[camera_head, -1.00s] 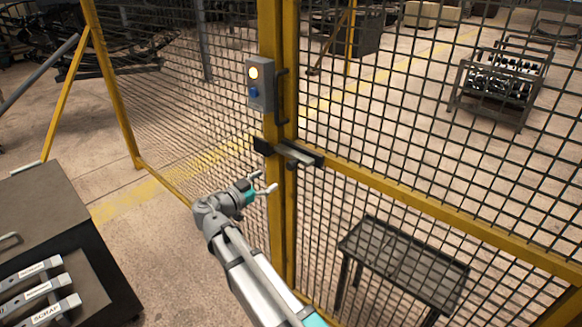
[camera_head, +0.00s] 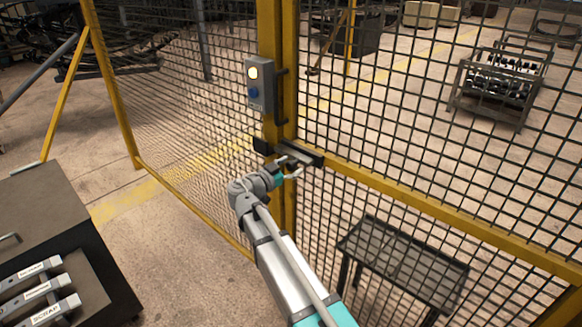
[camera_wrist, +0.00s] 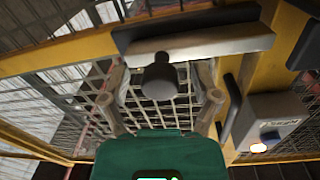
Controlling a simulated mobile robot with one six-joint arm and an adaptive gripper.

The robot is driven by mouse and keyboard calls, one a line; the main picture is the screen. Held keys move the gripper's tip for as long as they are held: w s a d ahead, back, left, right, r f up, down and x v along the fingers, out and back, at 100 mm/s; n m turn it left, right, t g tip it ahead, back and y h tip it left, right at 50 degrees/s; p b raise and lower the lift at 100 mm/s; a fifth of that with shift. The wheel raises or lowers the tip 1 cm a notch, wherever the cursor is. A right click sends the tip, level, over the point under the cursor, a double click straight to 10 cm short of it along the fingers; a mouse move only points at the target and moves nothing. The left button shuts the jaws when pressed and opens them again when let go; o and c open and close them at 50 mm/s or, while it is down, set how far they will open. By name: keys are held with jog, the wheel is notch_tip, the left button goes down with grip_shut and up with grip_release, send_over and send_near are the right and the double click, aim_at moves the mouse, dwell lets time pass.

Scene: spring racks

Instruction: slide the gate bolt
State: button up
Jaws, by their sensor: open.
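The gate bolt is a pale metal bar (camera_head: 299,153) in a dark housing (camera_head: 264,146) across the yellow gate post; the bar also shows in the wrist view (camera_wrist: 205,45). A dark knob (camera_wrist: 160,78) sticks out from the bar. My gripper (camera_head: 289,168) is at the bolt, on the near side of the gate. In the wrist view my gripper (camera_wrist: 160,95) is open, with one finger on each side of the knob. I cannot tell whether a finger touches it.
A grey control box (camera_head: 260,86) with a lit yellow lamp and a blue button is fixed to the post above the bolt. A dark handle (camera_wrist: 232,105) is near my right finger in the wrist view. Yellow-framed mesh (camera_head: 430,140) spreads on both sides. A dark cabinet (camera_head: 45,210) stands at left.

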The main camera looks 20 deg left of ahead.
aim_at(288, 157)
grip_shut()
jog(key=shift+w+a, duration=0.25)
jog(key=shift+a, duration=0.45)
jog(key=shift+w+a, duration=0.3)
jog(key=shift+a, duration=0.4)
jog(key=shift+w+a, duration=0.25)
jog(key=shift+a, duration=0.45)
grip_release()
jog(key=shift+d, duration=0.1)
jog(key=shift+s, duration=0.1)
jog(key=v, duration=1.2)
